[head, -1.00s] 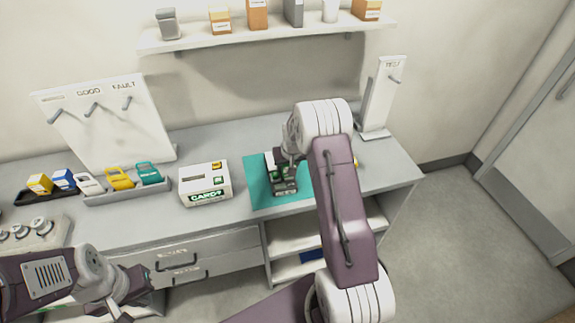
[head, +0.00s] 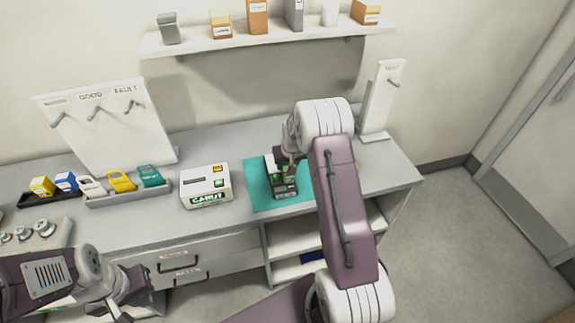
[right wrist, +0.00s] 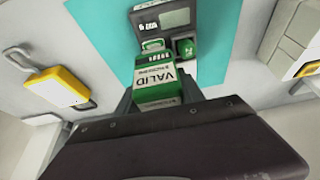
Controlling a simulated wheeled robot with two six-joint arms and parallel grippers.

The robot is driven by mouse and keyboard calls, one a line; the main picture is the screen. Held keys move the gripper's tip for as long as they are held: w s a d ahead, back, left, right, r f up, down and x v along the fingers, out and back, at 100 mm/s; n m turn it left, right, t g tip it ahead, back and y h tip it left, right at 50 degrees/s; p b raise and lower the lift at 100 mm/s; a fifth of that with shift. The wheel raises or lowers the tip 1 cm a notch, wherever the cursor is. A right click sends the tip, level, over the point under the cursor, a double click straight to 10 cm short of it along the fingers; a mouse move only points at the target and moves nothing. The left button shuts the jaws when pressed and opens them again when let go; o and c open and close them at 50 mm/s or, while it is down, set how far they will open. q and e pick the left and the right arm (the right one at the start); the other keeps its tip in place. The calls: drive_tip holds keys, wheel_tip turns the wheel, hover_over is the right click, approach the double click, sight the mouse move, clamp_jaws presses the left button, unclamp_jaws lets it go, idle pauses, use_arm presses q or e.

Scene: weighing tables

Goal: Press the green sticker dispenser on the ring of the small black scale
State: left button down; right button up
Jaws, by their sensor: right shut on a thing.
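The small black scale (head: 284,192) stands on the teal mat (head: 256,198), partly covered by my right arm. In the right wrist view its dark body and grey display (right wrist: 174,18) show at the top. My right gripper (right wrist: 158,95) is shut on the green sticker dispenser (right wrist: 156,92), which has a white label reading VALID.
A white box with green lettering (head: 206,187) stands left of the mat. A tray of coloured dispensers (head: 125,194) is further left. A yellow item (right wrist: 58,86) lies off the mat. A white stand (head: 380,100) is at the back right.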

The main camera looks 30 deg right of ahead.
wheel_tip(320, 180, up, 5)
drive_tip(key=p, duration=0.3)
idle(0.4)
drive_tip(key=shift+w+a+f, duration=0.1)
drive_tip(key=shift+a+f, duration=0.1)
drive_tip(key=shift+a, duration=0.05)
drive_tip(key=s+a+r+n+b, duration=0.2)
drive_tip(key=a+r+b, duration=0.25)
drive_tip(key=a, duration=0.45)
drive_tip(key=s+a+f+b, duration=0.1)
drive_tip(key=s+a+f, duration=0.1)
drive_tip(key=s, duration=0.4)
drive_tip(key=s+a+f+n+y+b, duration=0.1)
drive_tip(key=s+a, duration=0.2)
drive_tip(key=s, duration=0.4)
drive_tip(key=shift+a+f, duration=0.2)
drive_tip(key=shift+f, duration=0.15)
